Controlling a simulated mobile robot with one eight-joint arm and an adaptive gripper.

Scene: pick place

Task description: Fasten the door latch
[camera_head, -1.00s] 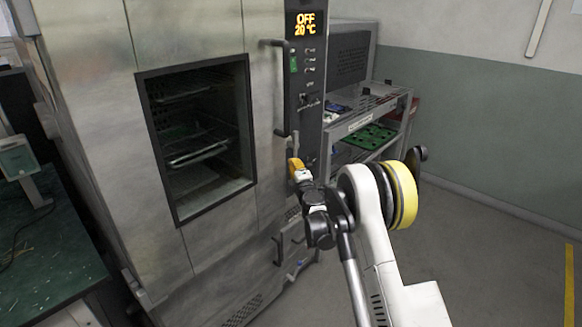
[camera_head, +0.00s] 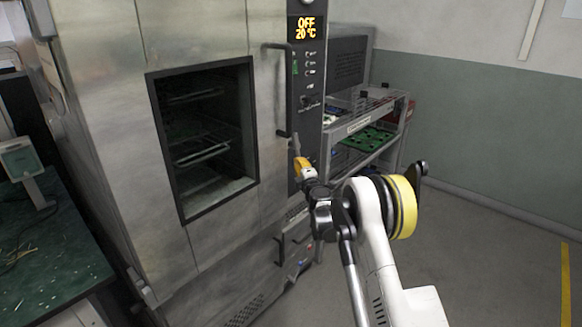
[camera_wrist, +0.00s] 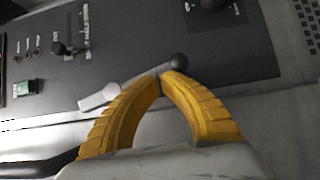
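The door latch is a thin metal lever with a dark ball knob (camera_wrist: 179,62) and a pale block (camera_wrist: 99,97) at its other end, in the wrist view. It lies across the edge of the dark control panel. My gripper (camera_wrist: 161,78) has yellow ribbed fingers with their tips together at the lever, just beside the knob. I cannot tell whether the lever is pinched between the tips or only touched. In the head view my gripper (camera_head: 299,163) is at the panel's lower part, right of the oven door (camera_head: 215,228), and the latch is mostly hidden. The door looks closed.
The door has a dark-framed window (camera_head: 150,100) and a vertical bar handle (camera_head: 284,95) above my gripper. A shelf unit (camera_head: 372,122) with a green board stands to the right. Floor on the right is clear.

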